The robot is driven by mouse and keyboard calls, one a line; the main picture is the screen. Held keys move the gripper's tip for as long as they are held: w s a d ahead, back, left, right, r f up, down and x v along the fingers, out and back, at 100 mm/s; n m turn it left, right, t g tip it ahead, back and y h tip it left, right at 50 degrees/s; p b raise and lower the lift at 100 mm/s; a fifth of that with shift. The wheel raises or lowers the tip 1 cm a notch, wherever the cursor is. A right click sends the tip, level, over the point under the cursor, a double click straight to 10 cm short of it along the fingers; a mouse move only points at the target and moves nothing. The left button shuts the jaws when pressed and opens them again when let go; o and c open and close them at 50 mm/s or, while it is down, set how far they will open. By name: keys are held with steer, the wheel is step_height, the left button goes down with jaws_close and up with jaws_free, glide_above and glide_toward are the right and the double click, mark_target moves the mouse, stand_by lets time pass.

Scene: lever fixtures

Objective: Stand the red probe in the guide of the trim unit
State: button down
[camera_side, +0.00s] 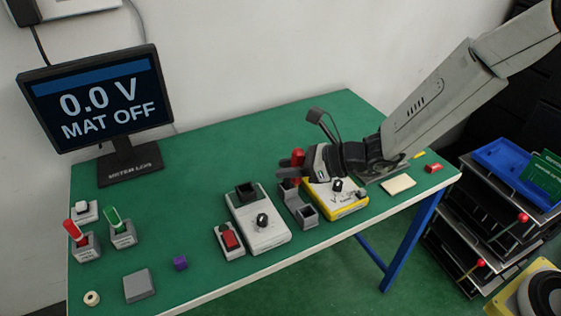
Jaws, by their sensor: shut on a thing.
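The red probe (298,156) is upright in my gripper (300,167), which is shut on it beside the yellow-edged unit. Its lower end is close above or inside a grey square cup (289,194); I cannot tell which.
A second grey cup (307,216) stands in front. The yellow-edged unit (349,208) has a dial. The monitor (98,100) reads 0.0 V, MAT OFF. The table's back is clear.

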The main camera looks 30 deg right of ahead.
steer(key=shift+w+a+r+m+t+h, duration=0.2)
steer(key=shift+w+a+m+t+h, duration=0.1)
steer(key=shift+w+a+m+t, duration=0.15)
steer(key=shift+w+a+f, duration=0.25)
steer(key=shift+w+f, duration=0.05)
steer(key=shift+w, duration=0.15)
steer(key=shift+w+a+f, duration=0.8)
steer(key=shift+w+f, duration=0.65)
steer(key=shift+w, duration=0.45)
steer(key=shift+w+a+f, duration=0.8)
steer(key=shift+w+f, duration=0.7)
steer(key=shift+w, duration=0.4)
steer(key=shift+w+a+f, duration=0.8)
steer(key=shift+w+f, duration=0.65)
steer(key=shift+w, duration=0.45)
steer(key=shift+w+a+f, duration=0.15)
steer(key=shift+w+f, duration=0.1)
steer(key=shift+f, duration=1.6)
steer(key=shift+f, duration=0.15)
